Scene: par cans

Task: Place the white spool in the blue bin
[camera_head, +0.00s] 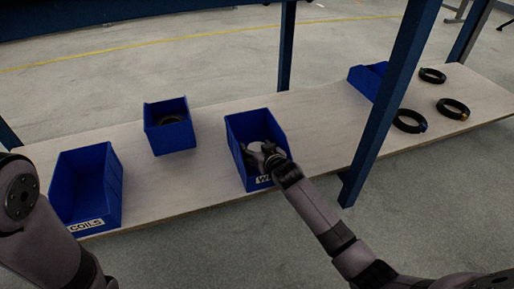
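No white spool can be made out for certain.
A blue bin (112,195) labelled "COILS" stands at the left of the wooden table (330,125). A smaller blue bin (172,139) holds a dark ring. Another blue bin (366,80) is partly behind a blue post (385,110). Several black coils (432,75) lie at the right.

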